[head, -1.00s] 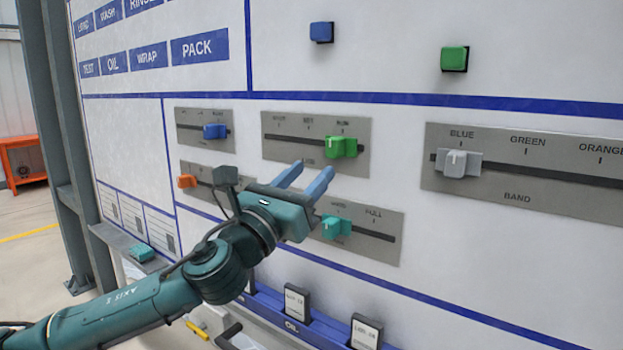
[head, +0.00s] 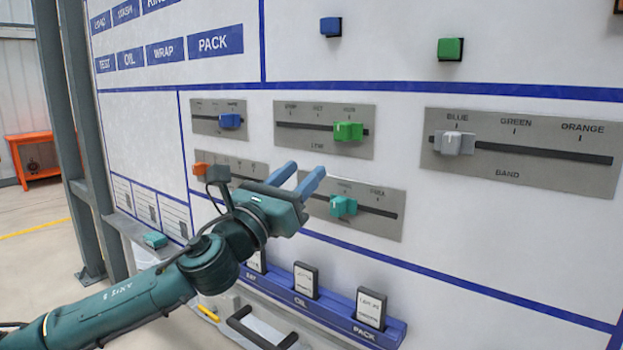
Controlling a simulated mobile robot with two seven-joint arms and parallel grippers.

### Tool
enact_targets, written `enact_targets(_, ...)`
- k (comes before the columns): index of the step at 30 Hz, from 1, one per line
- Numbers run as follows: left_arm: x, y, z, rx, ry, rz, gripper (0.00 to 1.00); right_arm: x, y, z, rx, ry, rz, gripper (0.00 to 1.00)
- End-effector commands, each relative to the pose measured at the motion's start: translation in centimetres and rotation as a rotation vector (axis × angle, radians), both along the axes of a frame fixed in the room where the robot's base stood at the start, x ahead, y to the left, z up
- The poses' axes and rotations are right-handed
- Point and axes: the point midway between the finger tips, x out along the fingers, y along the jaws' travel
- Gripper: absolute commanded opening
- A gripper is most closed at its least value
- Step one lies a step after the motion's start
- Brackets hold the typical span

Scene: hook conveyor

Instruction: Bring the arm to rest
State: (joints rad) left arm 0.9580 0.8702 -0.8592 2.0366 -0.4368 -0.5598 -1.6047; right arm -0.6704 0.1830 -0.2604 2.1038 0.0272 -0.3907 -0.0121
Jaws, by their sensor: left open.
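My left gripper (head: 296,178) is open and empty, with its two blue fingers pointing up and right toward the white panel (head: 340,243). It is in front of the lower slider plates, apart from the knobs as far as I can see. The teal knob (head: 343,206) is to the right of and below the fingertips, and the green knob (head: 348,131) is above and right. The arm covers part of the lower left slider plate. My right gripper does not show.
A blue slider knob (head: 230,121), an orange knob (head: 200,169) and a grey knob on the BAND slider (head: 454,143) sit on the panel. A blue rack (head: 337,318) with cards runs below. A grey post (head: 68,140) stands left. An orange bench (head: 33,157) is far behind.

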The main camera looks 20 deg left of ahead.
Motion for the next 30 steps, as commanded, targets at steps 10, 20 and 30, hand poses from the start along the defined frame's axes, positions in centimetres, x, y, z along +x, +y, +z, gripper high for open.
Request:
enact_targets(10, -1.2, -3.8, -14.8, -0.656, 0.537, -0.233, 0.44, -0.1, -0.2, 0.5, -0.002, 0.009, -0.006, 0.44)
enact_targets(20, -9.4, -5.1, -32.3, -1.716, 1.095, -0.197, 0.44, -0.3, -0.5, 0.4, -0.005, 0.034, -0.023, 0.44)
enact_targets(30, -22.7, -3.1, -45.0, -2.755, 1.136, 0.199, 0.44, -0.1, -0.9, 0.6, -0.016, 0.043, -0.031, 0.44)
